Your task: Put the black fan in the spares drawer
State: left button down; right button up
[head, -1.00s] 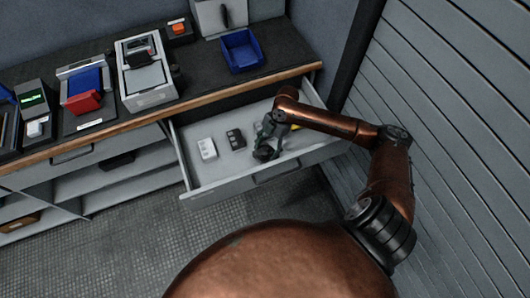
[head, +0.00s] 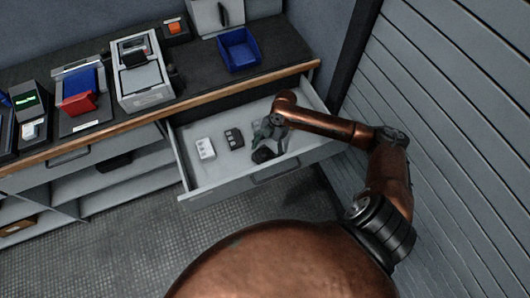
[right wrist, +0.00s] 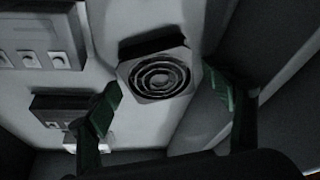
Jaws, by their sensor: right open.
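The black fan (head: 262,155), a square body with a ringed round grille, lies in the open spares drawer (head: 213,184), toward its right side. In the right wrist view the fan (right wrist: 157,77) sits over the pale drawer floor, grille toward the camera. My right gripper (head: 267,133) is over the drawer just above the fan. In the right wrist view its two green-tipped fingers (right wrist: 161,98) are spread, one on each side and apart from the fan, with nothing between them. My left gripper is out of view.
A white block (head: 205,148) and a dark block (head: 234,138) lie left of the fan in the drawer. A blue bin (head: 239,50) and a grey device (head: 143,75) stand on the worktop. A slatted wall (head: 455,120) is close on the right.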

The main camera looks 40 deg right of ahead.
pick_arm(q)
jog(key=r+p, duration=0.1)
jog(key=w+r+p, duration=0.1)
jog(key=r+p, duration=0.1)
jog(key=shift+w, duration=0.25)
pick_arm(e)
jog(key=v, duration=1.2)
